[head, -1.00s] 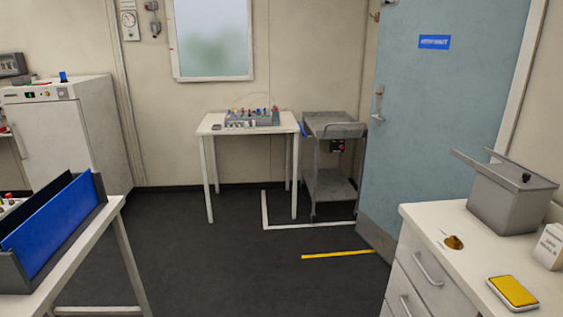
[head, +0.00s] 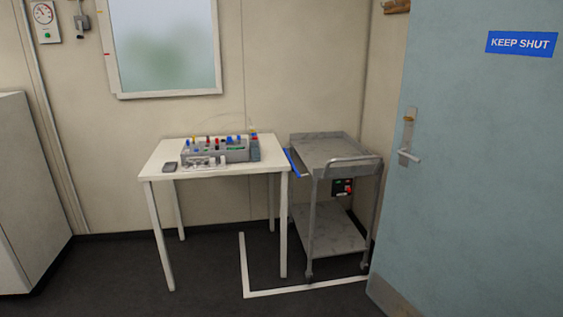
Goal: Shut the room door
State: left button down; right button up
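The room door (head: 480,170) is a light blue panel at the right of the head view, standing open into the room. It bears a blue "KEEP SHUT" sign (head: 521,43). A metal lever handle (head: 409,155) sits near its left edge, and a grey kick plate (head: 392,298) shows at the bottom. The doorway and the hinge side are not in view. Neither of my grippers is in view.
A grey two-shelf trolley (head: 337,165) stands just left of the door edge, within white floor tape (head: 305,291). Left of it is a white table (head: 215,176) with a tube rack (head: 214,150). A white cabinet (head: 30,190) stands far left. Dark floor is clear in front.

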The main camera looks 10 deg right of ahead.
aim_at(474, 228)
jog(key=i+z, duration=0.2)
jog(key=i, duration=0.35)
jog(key=i+j+z, duration=0.2)
jog(key=i, duration=0.4)
jog(key=i+j+z, duration=0.2)
jog(key=i, duration=0.35)
jog(key=l, duration=0.1)
